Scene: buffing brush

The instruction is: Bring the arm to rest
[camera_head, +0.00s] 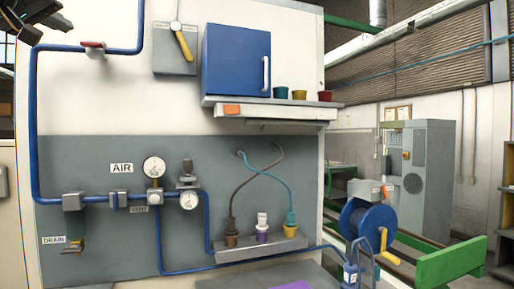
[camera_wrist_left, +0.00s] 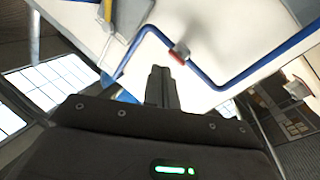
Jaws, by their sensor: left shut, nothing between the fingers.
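My left gripper (camera_head: 30,33) shows as a dark shape in the top left corner of the head view, in front of the upper left of the wall panel. In the left wrist view its fingers (camera_wrist_left: 161,72) are together, with nothing between them. They point towards the white panel and the blue pipe (camera_wrist_left: 208,78) with a red valve handle (camera_wrist_left: 179,54). I cannot tell if they are clear of the pipe by much. My right gripper is not in view.
The blue pipe (camera_head: 33,120) with its red handle (camera_head: 93,44) runs near the gripper. A yellow lever (camera_head: 183,45), a blue cabinet (camera_head: 236,60), gauges (camera_head: 154,167) and a shelf with cups (camera_head: 300,94) stand to the right. A hose reel (camera_head: 370,228) is lower right.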

